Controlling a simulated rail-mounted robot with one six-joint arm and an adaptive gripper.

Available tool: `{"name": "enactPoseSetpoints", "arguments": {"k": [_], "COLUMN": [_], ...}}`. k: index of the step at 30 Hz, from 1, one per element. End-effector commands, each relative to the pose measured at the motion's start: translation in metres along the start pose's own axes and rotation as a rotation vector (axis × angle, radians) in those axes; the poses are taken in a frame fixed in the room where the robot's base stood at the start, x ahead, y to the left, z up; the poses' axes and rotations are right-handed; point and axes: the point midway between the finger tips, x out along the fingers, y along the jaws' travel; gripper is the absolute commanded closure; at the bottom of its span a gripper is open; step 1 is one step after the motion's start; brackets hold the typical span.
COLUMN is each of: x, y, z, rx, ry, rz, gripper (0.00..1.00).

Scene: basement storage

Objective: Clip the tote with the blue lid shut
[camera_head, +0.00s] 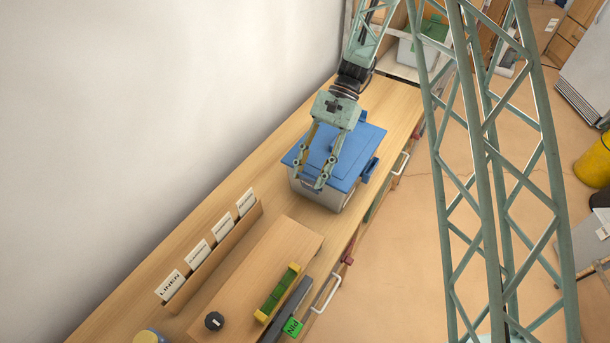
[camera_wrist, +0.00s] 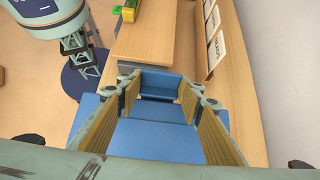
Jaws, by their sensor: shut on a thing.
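The tote (camera_head: 325,196) is a pale bin with a blue lid (camera_head: 345,162), standing on the wooden bench. A blue clip (camera_head: 370,170) juts out from its right side, and another blue tab (camera_head: 362,117) shows at its far end. My gripper (camera_head: 309,183) reaches over the lid with its fingertips at the near end. In the wrist view, my gripper (camera_wrist: 160,88) has its yellow-padded fingers on either side of a blue clip (camera_wrist: 160,80) at that end and is shut on it. The lid (camera_wrist: 160,140) lies below the fingers. The clip's latching edge is hidden.
A row of label cards (camera_head: 198,254) runs along the wall side. A grey bin with a green lid (camera_head: 425,42) stands beyond.

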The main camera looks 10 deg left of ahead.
Motion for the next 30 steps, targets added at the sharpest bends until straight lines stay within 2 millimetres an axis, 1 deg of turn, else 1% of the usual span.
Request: {"name": "enactPoseSetpoints", "arguments": {"k": [11,12,16,25,30], "x": [-0.0008,-0.0007,-0.0007,-0.0006,-0.0042], "y": [0.0002,0.0002,0.0002,0.0004,0.0002], "z": [-0.0009,-0.0009,-0.0008,-0.0006,-0.0007], "rx": [0.001,0.001,0.001,0.001,0.001], "ry": [-0.001,-0.001,-0.001,-0.001,-0.001], "rz": [-0.001,-0.001,-0.001,-0.001,-0.001], "gripper": [0.72,0.65,0.53,0.52,0.52]}}
